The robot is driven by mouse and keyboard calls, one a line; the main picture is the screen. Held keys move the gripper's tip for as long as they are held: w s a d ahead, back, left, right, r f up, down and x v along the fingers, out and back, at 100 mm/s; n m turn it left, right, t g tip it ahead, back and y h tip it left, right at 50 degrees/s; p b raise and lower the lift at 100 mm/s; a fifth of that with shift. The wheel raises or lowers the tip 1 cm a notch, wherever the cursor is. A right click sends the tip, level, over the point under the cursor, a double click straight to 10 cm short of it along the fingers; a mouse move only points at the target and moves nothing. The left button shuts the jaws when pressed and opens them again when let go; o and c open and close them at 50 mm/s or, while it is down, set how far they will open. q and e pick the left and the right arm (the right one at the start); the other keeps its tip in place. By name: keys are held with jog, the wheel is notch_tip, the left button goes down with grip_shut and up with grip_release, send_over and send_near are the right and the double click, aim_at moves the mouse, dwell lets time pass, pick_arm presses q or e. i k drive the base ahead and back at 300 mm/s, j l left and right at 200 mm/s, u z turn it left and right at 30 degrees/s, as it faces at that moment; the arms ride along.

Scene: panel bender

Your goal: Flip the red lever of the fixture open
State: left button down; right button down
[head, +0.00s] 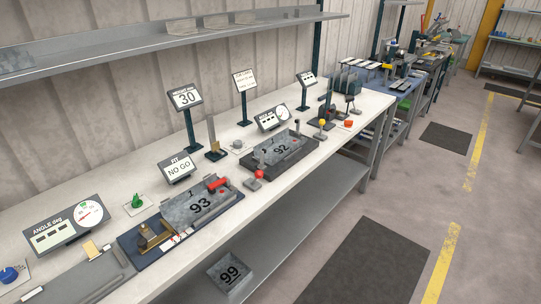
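A red lever handle (217,184) lies low at the back right end of a grey plate marked 93 (190,212). The plate sits on a dark blue fixture base (130,243) with a brass block (152,238) at its left end. A second red-topped part, a small red knob (259,174), stands at the front left corner of a dark fixture (287,163) holding a plate marked 92 (283,147). I cannot tell from this view whether either red part is latched. Neither of my grippers is in view.
A plate marked 99 (231,275) lies lower down. Floor with a dark mat (360,262) is free at right.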

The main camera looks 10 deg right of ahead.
aim_at(259, 174)
jog(key=i+l+u, duration=0.2)
jog(key=i+l, duration=0.55)
jog(key=i, duration=0.15)
